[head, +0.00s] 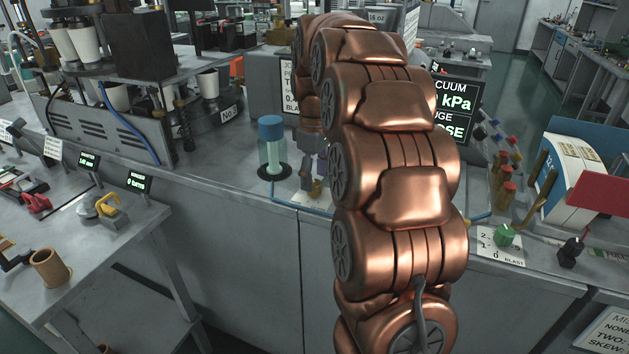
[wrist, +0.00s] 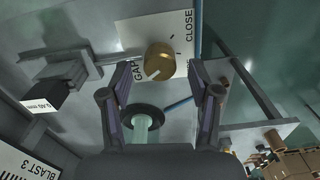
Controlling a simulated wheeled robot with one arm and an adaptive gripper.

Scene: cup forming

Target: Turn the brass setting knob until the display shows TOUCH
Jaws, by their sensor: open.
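The brass setting knob (wrist: 160,62) shows in the wrist view, with a slot in its face, on a white plate (wrist: 130,38) lettered GAP and CLOSE. My gripper (wrist: 161,68) is open, with one finger to each side of the knob in the picture and gaps between. I cannot tell its height over the knob.
A clear cylinder with a blue cap (head: 271,130) stands on a black ring left of my arm; the ring also shows in the wrist view (wrist: 143,117). A green knob (head: 504,235) marked BLAST and brass posts (head: 505,190) are to the right.

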